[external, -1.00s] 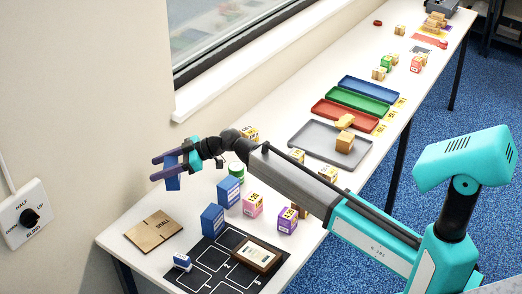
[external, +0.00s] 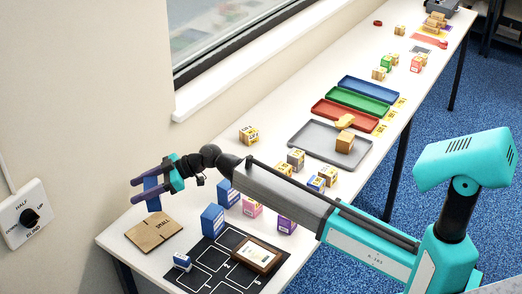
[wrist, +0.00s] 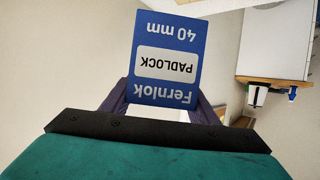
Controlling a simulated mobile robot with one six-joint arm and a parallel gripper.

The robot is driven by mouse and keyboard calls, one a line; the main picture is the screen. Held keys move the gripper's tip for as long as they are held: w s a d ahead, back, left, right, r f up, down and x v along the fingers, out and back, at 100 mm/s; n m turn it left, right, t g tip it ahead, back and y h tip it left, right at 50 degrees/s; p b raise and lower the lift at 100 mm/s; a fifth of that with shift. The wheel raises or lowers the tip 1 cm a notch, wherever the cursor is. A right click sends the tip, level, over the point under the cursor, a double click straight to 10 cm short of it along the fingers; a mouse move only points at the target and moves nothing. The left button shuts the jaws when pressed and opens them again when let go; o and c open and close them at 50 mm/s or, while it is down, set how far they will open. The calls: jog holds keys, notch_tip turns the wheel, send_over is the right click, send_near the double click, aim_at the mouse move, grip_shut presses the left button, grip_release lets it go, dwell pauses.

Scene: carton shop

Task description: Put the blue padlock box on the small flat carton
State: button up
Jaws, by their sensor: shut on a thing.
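My gripper (external: 147,189) is shut on the blue padlock box (external: 152,194), at the left of the external view. The box hangs upright in the air, apart from the table, and appears just above and behind the small flat carton (external: 155,231). The wrist view shows the padlock box (wrist: 167,62) between the fingers, with a white label reading PADLOCK, upside down. The small flat carton is brown and lies flat near the table's left end. Nothing is seen lying on it.
Blue boxes (external: 212,220) stand right of the carton. A small blue and white box (external: 182,262) and a brown framed item (external: 256,254) are on the black marked mat (external: 225,281). A grey tray (external: 305,137) lies farther back. The wall (external: 80,150) rises behind the table.

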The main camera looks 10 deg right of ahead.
jog(key=shift+f+p, duration=0.45)
jog(key=shift+f, duration=2.35)
jog(key=shift+f+p, duration=0.35)
jog(key=shift+f, duration=1.5)
jog(key=shift+f+b, duration=0.2)
jog(key=shift+b, duration=0.1)
jog(key=o, duration=1.1)
jog(key=shift+o, duration=0.2)
jog(key=shift+r+p, duration=0.25)
jog(key=shift+p, duration=0.1)
jog(key=b+v, duration=0.2)
jog(key=v, duration=1)
jog(key=shift+f, duration=0.1)
